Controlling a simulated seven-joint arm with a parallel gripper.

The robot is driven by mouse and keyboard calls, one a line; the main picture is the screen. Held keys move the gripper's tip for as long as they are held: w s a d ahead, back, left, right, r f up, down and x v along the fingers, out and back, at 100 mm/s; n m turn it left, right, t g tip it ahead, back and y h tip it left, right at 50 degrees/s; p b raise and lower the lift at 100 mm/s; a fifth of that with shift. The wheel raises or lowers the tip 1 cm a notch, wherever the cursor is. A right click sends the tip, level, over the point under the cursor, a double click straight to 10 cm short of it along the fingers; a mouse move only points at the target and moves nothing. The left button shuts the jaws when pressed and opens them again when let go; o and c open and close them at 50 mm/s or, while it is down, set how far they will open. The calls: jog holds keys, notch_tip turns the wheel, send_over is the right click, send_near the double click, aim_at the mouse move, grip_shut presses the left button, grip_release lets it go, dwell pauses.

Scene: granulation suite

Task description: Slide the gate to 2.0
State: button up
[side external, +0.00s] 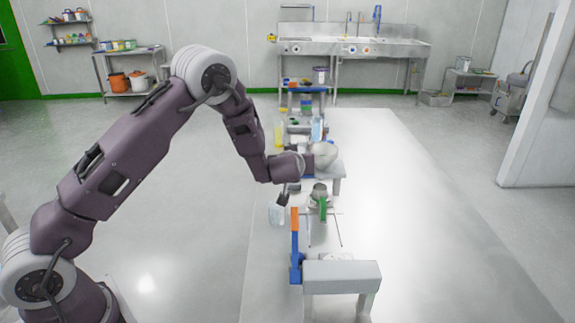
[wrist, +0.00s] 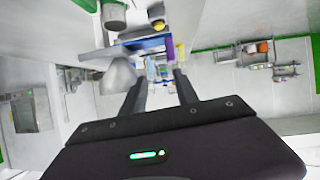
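My gripper shows in the wrist view (wrist: 160,76), its two dark fingers wide apart with nothing between them. In the side external view the hand is small and partly hidden around the wrist, above the bench's left side. I cannot surely pick out the gate or read any scale. A small metal fixture (side external: 319,192) with a green part (side external: 323,209) and thin rods stands on the bench, nearer the camera than my wrist; it may be the gate assembly. My gripper appears apart from it.
A grey block stand (side external: 342,276) and a blue and orange upright piece (side external: 295,250) stand at the bench's near end. A pale rounded vessel (side external: 325,154) is beside my wrist. Several bottles and small items crowd the far end. The bench's right side (side external: 420,210) is clear.

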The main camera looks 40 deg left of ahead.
jog(key=shift+y, duration=0.8)
jog(key=w+a+f, duration=0.1)
jog(key=a, duration=0.1)
jog(key=w+a+f, duration=0.1)
jog(key=a+f, duration=0.1)
jog(key=w+a+f, duration=0.1)
jog(key=a+f, duration=0.1)
jog(key=shift+w, duration=0.25)
jog(key=shift+w+a+f, duration=0.2)
jog(key=shift+w+a, duration=0.15)
jog(key=shift+w, duration=0.05)
grip_shut()
